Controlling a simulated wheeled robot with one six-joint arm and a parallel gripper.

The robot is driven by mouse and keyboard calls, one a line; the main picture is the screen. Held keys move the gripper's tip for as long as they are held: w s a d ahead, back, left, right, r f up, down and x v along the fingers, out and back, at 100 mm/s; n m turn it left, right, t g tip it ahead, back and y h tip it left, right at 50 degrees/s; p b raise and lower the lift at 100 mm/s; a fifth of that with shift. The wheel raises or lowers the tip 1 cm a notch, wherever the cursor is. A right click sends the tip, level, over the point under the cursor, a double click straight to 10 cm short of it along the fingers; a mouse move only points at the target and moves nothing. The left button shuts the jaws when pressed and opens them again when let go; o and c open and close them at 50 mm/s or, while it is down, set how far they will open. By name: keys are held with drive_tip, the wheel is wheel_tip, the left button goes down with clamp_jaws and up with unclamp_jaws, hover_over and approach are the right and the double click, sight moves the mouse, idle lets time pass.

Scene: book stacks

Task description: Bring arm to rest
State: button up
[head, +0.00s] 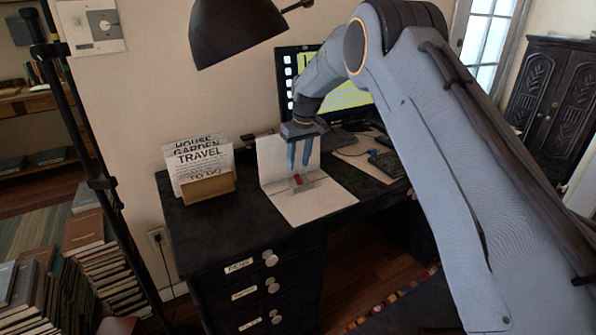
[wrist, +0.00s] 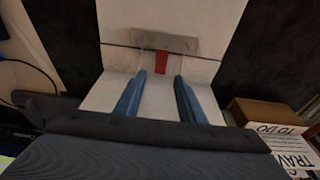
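My gripper (head: 303,152) hangs from my arm above the desk, its blue fingers pointing down. In the wrist view my gripper (wrist: 160,92) has its two fingers apart with nothing between them. Below it, a white board or open paper (head: 306,208) lies on the desk, with a part standing up behind. A small red piece (head: 297,180) sits on it with a greyish clear strip (head: 308,184). In the wrist view the red piece (wrist: 161,63) shows beyond the fingertips, against the greyish strip (wrist: 150,40). The fingers look apart from both.
A wooden holder (head: 208,188) with printed cards stands on the desk at left. A monitor (head: 335,85) and keyboard (head: 388,163) are behind and right. A dark lamp (head: 235,30) hangs at upper left. Stacks of books (head: 100,250) fill the floor at left.

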drive_tip(key=shift+v, duration=1.2)
drive_tip(key=shift+s, duration=0.1)
drive_tip(key=s+d+r+m+h, duration=0.1)
drive_tip(key=s+d+m, duration=0.1)
drive_tip(key=s+d, duration=0.7)
drive_tip(key=s+d+r+m, duration=0.2)
drive_tip(key=s+d, duration=0.6)
drive_tip(key=s, duration=0.3)
drive_tip(key=s+d+f+m+g, duration=0.1)
drive_tip(key=s+d, duration=0.3)
drive_tip(key=s, duration=0.8)
drive_tip(key=s+d+f+m+g, duration=0.1)
drive_tip(key=s+d, duration=0.3)
drive_tip(key=s, duration=0.9)
drive_tip(key=shift+f+m, duration=0.4)
drive_tip(key=shift+f, duration=0.05)
